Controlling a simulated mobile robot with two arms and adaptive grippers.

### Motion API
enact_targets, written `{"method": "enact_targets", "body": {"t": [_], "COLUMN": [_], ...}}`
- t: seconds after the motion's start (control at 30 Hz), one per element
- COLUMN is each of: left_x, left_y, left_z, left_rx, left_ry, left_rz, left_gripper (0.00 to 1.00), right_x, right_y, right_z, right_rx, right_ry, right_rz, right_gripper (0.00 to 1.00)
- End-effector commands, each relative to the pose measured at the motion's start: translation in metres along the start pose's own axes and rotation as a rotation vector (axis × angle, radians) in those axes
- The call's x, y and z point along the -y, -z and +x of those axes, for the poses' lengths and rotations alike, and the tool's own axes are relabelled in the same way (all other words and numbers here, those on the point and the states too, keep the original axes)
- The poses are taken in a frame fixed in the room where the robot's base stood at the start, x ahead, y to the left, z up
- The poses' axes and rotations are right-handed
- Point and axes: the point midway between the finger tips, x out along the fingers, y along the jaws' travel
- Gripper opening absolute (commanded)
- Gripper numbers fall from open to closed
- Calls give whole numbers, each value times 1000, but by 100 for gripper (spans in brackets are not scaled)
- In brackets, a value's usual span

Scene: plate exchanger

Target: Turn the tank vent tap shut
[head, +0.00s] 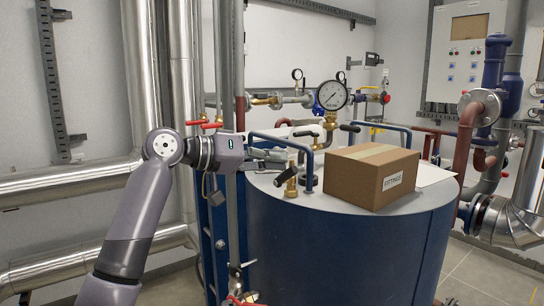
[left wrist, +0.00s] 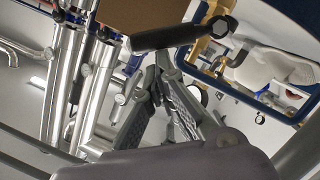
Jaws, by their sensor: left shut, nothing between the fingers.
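A brass tap with a dark lever (head: 286,179) stands on the top of the blue tank (head: 345,255), left of the cardboard box. The lever slants across the brass body. My left gripper (head: 284,160) reaches in from the left, just behind and above this tap, with its fingers together and empty. In the left wrist view, a black lever (left wrist: 170,38) lies across the picture just beyond the fingertips (left wrist: 163,62), with its nut end at the right. I cannot tell whether the fingers touch it. My right gripper is not in view.
A cardboard box (head: 370,175) marked FITTINGS sits on the tank top, close right of the tap. Blue rails (head: 308,160) rise around the tap. Pipes with a pressure gauge (head: 332,95) and other levers stand behind. A vertical grey pipe (head: 228,230) is near my left arm.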

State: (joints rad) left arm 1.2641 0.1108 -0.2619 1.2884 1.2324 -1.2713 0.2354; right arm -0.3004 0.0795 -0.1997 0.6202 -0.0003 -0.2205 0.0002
Motion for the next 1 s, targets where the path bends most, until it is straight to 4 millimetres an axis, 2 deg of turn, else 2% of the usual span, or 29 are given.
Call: {"method": "enact_targets", "body": {"t": [0.6,1.0], "left_x": [-8,-7], "left_y": [-37,-46], "left_z": [9,12], "left_rx": [7,5], "left_ry": [118,150], "left_rz": [467,592], "left_gripper": [0,0], "right_x": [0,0], "right_y": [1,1], "right_z": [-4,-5], "right_rx": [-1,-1], "right_ry": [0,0], "right_rz": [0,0], "right_gripper": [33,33]}}
